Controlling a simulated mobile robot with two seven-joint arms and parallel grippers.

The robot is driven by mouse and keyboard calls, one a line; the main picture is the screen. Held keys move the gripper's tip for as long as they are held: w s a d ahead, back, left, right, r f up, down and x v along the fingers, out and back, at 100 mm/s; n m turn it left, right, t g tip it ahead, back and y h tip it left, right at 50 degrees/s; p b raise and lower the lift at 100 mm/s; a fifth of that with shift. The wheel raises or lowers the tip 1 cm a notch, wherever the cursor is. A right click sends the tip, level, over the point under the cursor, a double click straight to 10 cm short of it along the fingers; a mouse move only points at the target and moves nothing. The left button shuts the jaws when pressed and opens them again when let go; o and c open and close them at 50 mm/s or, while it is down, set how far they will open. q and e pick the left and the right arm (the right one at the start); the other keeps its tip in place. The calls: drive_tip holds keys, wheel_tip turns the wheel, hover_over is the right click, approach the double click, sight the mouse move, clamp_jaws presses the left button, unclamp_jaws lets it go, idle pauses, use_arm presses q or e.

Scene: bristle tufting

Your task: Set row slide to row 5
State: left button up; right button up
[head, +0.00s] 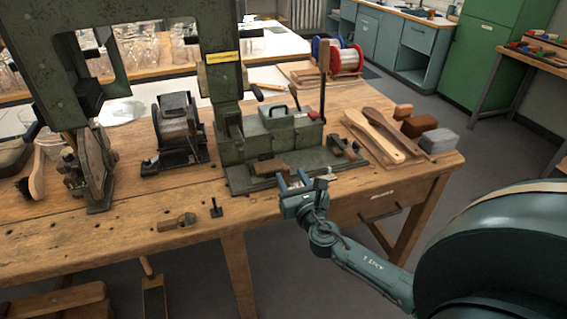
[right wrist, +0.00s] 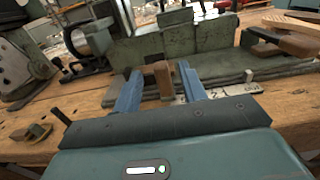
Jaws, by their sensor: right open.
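The green-grey tufting machine (head: 240,178) stands on the wooden bench. A brown wooden block (head: 271,168), which looks like the row slide's grip, sits at the front of its base. A wooden block (right wrist: 158,80) also shows between my finger tips in the right wrist view. A pale scale strip (right wrist: 232,90) with a "2" lies just right of it, partly hidden by a finger. My right gripper (head: 292,181) is open at the bench's front edge, its blue fingers (right wrist: 160,94) on either side of the block with gaps. The slide's row setting is not readable. My left gripper is out of view.
A small black peg (head: 215,208) and a brass-and-wood piece (head: 180,221) lie near the front edge.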

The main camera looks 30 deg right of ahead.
sight(287, 170)
drive_tip(key=x, duration=0.6)
drive_tip(key=shift+w+d, duration=0.15)
drive_tip(key=shift+w, duration=0.2)
clamp_jaws()
